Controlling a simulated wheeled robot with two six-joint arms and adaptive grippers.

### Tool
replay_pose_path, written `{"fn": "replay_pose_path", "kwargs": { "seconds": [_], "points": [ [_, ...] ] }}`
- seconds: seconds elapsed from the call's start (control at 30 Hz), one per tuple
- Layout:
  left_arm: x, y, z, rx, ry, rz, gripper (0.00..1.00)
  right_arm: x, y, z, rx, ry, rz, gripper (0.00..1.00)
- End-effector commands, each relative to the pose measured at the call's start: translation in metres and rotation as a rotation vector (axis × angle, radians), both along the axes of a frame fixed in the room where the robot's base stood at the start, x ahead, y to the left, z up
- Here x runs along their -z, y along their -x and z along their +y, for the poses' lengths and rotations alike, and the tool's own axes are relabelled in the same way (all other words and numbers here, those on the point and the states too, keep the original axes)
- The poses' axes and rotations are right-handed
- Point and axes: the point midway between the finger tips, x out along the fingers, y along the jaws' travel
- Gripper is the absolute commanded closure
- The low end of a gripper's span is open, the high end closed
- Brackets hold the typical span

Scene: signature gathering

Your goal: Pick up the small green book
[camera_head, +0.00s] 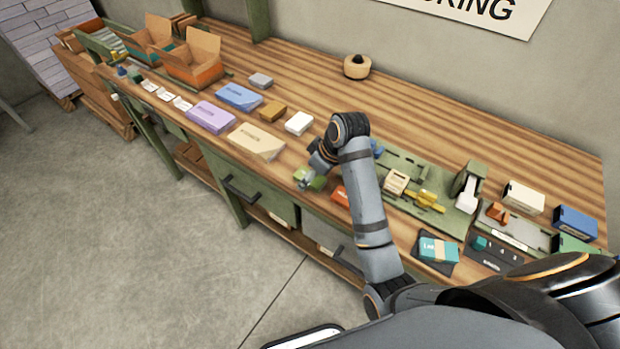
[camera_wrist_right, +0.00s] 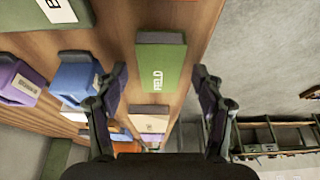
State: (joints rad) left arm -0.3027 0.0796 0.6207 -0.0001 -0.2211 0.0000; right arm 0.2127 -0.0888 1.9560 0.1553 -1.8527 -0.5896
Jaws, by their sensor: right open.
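The small green book (camera_head: 316,183) lies near the front edge of the wooden workbench, partly hidden by my right gripper (camera_head: 310,174). In the right wrist view, the green book (camera_wrist_right: 160,62) shows white lettering on its cover and lies between the two spread fingers of my right gripper (camera_wrist_right: 159,73). There is a gap on each side of the book, and the gripper is open and empty. My left gripper is not in view.
A red-orange item (camera_head: 340,195) lies just right of the green book, behind my arm. A cream book (camera_head: 256,142) lies to its left and a white box (camera_head: 298,122) behind. A green tool mat (camera_head: 400,163) and a black-and-teal stack (camera_head: 437,250) are further right.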

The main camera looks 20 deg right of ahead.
Motion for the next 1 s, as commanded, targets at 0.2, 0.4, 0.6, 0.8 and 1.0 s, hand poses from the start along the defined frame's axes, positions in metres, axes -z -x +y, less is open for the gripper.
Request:
{"fn": "replay_pose_path", "kwargs": {
  "seconds": [0.2, 0.4, 0.6, 0.8, 1.0],
  "points": [
    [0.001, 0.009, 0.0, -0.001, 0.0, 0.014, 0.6, 0.003, -0.001, 0.001, -0.001, 0.0, -0.002, 0.31],
    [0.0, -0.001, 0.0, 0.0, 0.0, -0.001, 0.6, 0.002, -0.001, 0.001, -0.001, 0.0, -0.002, 0.56],
    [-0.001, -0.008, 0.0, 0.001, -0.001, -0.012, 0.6, 0.002, -0.001, 0.001, -0.001, 0.0, -0.002, 0.83],
    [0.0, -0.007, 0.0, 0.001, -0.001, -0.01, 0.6, 0.002, -0.001, 0.001, -0.001, 0.0, -0.002, 0.9],
    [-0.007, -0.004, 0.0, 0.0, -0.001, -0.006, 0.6, -0.005, -0.002, 0.0, 0.0, 0.0, -0.001, 0.9]
  ]
}}
